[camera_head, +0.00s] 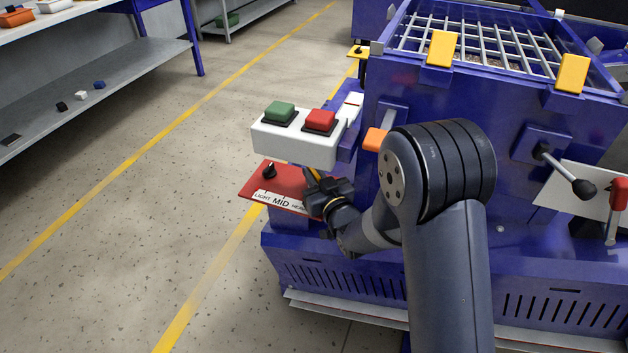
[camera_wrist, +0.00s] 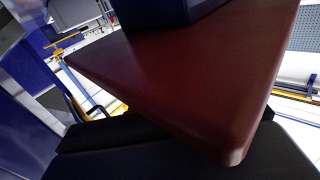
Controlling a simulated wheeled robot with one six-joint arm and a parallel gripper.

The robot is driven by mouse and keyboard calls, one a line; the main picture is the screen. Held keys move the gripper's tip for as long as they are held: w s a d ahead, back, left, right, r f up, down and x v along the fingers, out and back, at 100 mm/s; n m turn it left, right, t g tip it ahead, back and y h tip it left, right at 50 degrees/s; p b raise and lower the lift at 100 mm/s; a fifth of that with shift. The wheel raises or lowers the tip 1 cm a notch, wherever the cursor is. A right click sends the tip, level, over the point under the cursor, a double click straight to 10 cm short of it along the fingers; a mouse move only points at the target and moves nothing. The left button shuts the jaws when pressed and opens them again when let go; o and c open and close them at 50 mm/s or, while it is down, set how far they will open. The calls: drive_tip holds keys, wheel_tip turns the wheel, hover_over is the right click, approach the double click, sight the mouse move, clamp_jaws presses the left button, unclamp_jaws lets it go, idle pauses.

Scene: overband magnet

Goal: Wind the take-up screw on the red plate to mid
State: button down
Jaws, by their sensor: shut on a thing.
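The red plate (camera_head: 262,182) carries a white scale strip reading LIGHT, MID and a partly hidden third word. A small black knob (camera_head: 270,170) stands on the plate behind the LIGHT end. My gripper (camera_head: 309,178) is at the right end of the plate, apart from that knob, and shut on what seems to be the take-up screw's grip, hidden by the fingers. In the wrist view the plate (camera_wrist: 180,85) is very close, its dark face filling the middle and partly covering my black fingers (camera_wrist: 190,150).
A white box with a green button (camera_head: 280,112) and a red button (camera_head: 320,121) overhangs the plate closely. The blue machine (camera_head: 450,100) stands behind and right, with a black-knobbed lever (camera_head: 584,188) and a red handle (camera_head: 618,194). Open floor lies left.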

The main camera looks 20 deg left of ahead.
drive_tip(key=m+t+h+b, duration=0.2)
drive_tip(key=m+h, duration=0.1)
drive_tip(key=shift+s+a+f+h+b, duration=0.1)
drive_tip(key=shift+a+f+h+b, duration=0.05)
drive_tip(key=shift+h+b, duration=0.15)
drive_tip(key=m+t+h, duration=0.1)
drive_tip(key=h, duration=0.1)
drive_tip(key=m+t+h, duration=0.1)
drive_tip(key=h, duration=0.1)
drive_tip(key=shift+r+m, duration=0.2)
drive_tip(key=shift+m, duration=0.2)
drive_tip(key=m+h+p, duration=0.1)
drive_tip(key=m+h, duration=0.1)
drive_tip(key=h, duration=0.2)
drive_tip(key=m+h+p, duration=0.2)
drive_tip(key=h, duration=0.1)
drive_tip(key=shift+r+m+h, duration=0.15)
drive_tip(key=shift+m+h, duration=0.25)
drive_tip(key=shift+m+g+h+p, duration=0.55)
drive_tip(key=shift+m+h, duration=0.45)
drive_tip(key=shift+h, duration=0.45)
drive_tip(key=shift+m+g+h+p, duration=0.55)
drive_tip(key=shift+m+h, duration=0.45)
drive_tip(key=shift+h, duration=0.75)
drive_tip(key=c, duration=1.5)
unclamp_jaws()
drive_tip(key=p+v, duration=0.2)
drive_tip(key=v, duration=0.8)
drive_tip(key=shift+s+a, duration=0.2)
